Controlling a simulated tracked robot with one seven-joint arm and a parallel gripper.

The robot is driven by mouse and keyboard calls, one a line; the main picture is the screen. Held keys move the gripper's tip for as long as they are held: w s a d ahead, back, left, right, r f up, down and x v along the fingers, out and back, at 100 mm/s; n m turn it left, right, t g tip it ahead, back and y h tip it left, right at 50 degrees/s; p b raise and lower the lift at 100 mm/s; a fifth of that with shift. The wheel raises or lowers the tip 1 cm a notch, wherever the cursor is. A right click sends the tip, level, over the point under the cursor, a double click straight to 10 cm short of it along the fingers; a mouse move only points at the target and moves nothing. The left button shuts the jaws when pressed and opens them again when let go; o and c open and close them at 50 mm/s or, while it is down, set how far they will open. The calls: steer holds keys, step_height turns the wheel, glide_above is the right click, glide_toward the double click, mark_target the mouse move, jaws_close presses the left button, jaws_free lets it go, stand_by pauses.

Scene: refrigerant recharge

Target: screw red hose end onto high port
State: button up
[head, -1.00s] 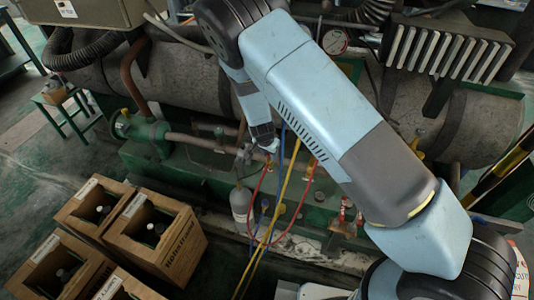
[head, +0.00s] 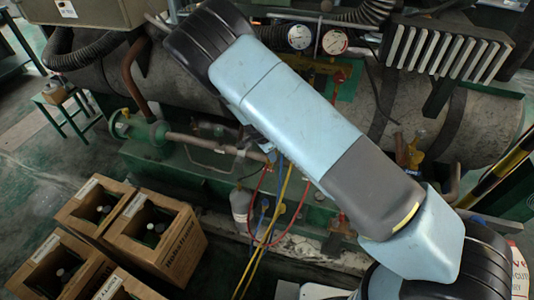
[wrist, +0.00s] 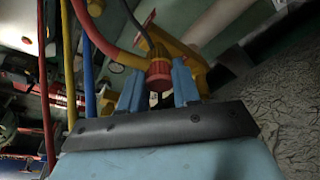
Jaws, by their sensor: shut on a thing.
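In the wrist view my gripper (wrist: 157,82) has its two blue fingers closed around a red hose end (wrist: 158,70). The red hose (wrist: 95,32) runs from it to the upper left. A yellow valve body (wrist: 184,60) with a red handle (wrist: 149,19) is right behind the hose end, apparently the high port's fitting. The hose end overlaps it in the picture; I cannot tell whether they touch or the thread is engaged. In the head view my arm hides the gripper and hose end, while the red hose's loop (head: 251,208) hangs below.
Blue (wrist: 90,60) and yellow (wrist: 68,65) hoses hang left of my gripper. A rough grey tank surface (wrist: 285,100) is close on the right.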

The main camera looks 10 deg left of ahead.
steer(key=shift+s+f, duration=0.1)
steer(key=shift+s, duration=0.05)
steer(key=shift+a+m+g, duration=0.1)
steer(key=shift+m+g, duration=0.2)
steer(key=shift+m, duration=0.5)
steer(key=o, duration=1.1)
steer(key=shift+r, duration=2.35)
